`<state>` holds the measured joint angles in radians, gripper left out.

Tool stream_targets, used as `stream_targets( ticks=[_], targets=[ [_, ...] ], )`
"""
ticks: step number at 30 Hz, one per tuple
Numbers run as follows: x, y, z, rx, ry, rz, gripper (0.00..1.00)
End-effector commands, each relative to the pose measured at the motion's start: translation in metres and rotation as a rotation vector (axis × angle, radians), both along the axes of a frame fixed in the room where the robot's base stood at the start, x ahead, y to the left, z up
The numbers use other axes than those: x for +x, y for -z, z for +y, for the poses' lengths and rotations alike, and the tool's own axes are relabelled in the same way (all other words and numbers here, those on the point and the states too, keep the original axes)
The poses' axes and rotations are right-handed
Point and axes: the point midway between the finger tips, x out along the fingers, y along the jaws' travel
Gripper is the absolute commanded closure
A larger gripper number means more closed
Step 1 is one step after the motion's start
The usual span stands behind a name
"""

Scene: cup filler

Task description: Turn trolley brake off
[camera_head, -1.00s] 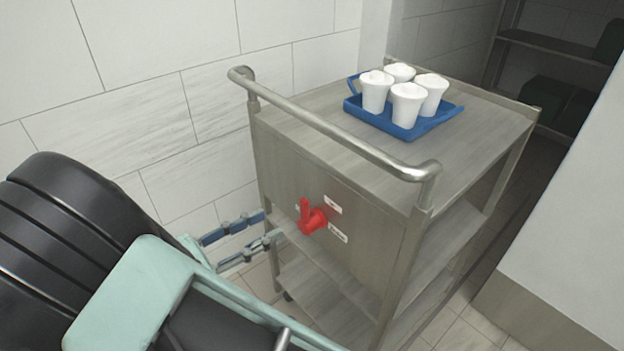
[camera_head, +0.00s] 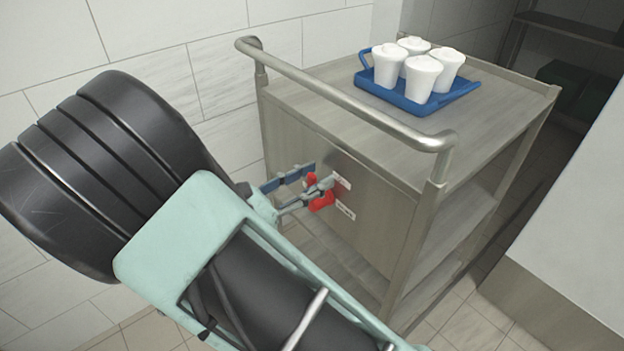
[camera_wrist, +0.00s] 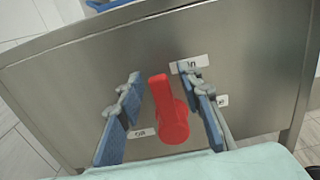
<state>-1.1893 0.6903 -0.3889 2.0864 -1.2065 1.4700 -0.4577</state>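The metal trolley (camera_head: 385,205) stands ahead of me. Its red brake handle (camera_head: 322,202) sits on the end panel between small white labels. My gripper (camera_head: 312,178) is at the panel, with its fingers around the handle in the head view and part of the handle hidden behind one finger. In the wrist view the red handle (camera_wrist: 168,110) points up, tilted slightly left. It lies between the two blue-padded fingers of my gripper (camera_wrist: 160,105), with a gap on both sides. The label text is too small to read surely.
A blue tray (camera_head: 440,106) with several white cups (camera_head: 422,78) stands on the trolley top. The trolley's push bar (camera_head: 340,98) runs above the panel. A tiled wall is close on the left, a white wall block (camera_head: 570,230) on the right.

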Motion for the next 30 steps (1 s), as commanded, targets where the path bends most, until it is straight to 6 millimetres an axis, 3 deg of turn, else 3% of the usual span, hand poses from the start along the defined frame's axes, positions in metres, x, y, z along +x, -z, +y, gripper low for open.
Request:
stream_targets(
  ticks=[6, 16, 30],
  targets=[
    [0.0002, -0.0004, -0.0003, 0.0, 0.0, 0.0, 0.67],
    [0.0001, -0.0004, 0.0001, 0.001, 0.0, -0.001, 1.0],
    [0.0011, -0.002, 0.0009, -0.008, 0.0, 0.012, 1.0]
  ],
)
